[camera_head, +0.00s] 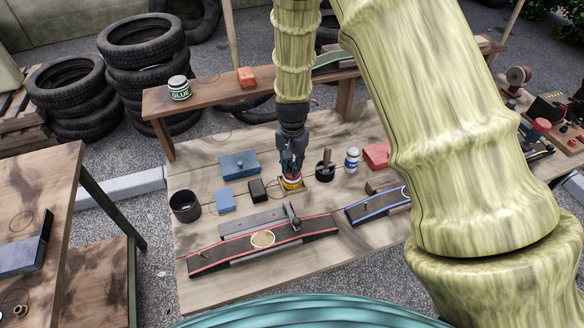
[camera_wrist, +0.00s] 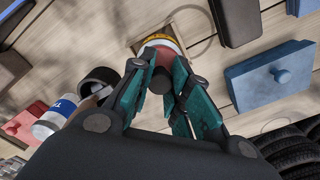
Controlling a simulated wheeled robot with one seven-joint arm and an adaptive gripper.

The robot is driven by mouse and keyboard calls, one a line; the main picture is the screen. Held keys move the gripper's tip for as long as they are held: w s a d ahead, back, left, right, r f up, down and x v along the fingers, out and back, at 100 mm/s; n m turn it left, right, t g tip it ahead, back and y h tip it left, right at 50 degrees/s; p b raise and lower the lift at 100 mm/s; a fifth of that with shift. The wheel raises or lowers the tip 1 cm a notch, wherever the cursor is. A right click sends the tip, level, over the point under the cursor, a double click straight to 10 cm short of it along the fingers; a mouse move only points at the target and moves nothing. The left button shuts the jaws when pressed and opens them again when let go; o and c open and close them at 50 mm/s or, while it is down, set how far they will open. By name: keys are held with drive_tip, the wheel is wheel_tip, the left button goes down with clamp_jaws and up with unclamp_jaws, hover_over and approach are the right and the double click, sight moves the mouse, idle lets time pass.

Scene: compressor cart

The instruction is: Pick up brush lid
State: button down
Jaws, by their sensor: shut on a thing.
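A small can (camera_head: 292,185) with a yellow and red label stands on the wooden table, in or on a square wooden recess. In the wrist view the can (camera_wrist: 158,41) is at the top middle. The brush lid (camera_wrist: 161,80), with a dark reddish-brown knob, is between my teal fingers, in line with the can. My gripper (camera_wrist: 166,82) is shut on the brush lid. In the head view my gripper (camera_head: 290,168) points straight down over the can. The fingers hide most of the lid there, and I cannot tell whether it is seated or lifted.
A black pot with a brush (camera_head: 325,170) and a white-blue can (camera_head: 352,159) stand close on the right. A black block (camera_head: 257,190), blue boxes (camera_head: 240,164) and a dark cup (camera_head: 185,206) are on the left. Red-edged track (camera_head: 262,240) lies in front.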

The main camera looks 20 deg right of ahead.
sight(292, 164)
wheel_tip(292, 164, up, 9)
drive_tip(key=shift+r+b, duration=0.1)
drive_tip(key=shift+b, duration=0.85)
drive_tip(key=c, duration=2.1)
unclamp_jaws()
clamp_jaws()
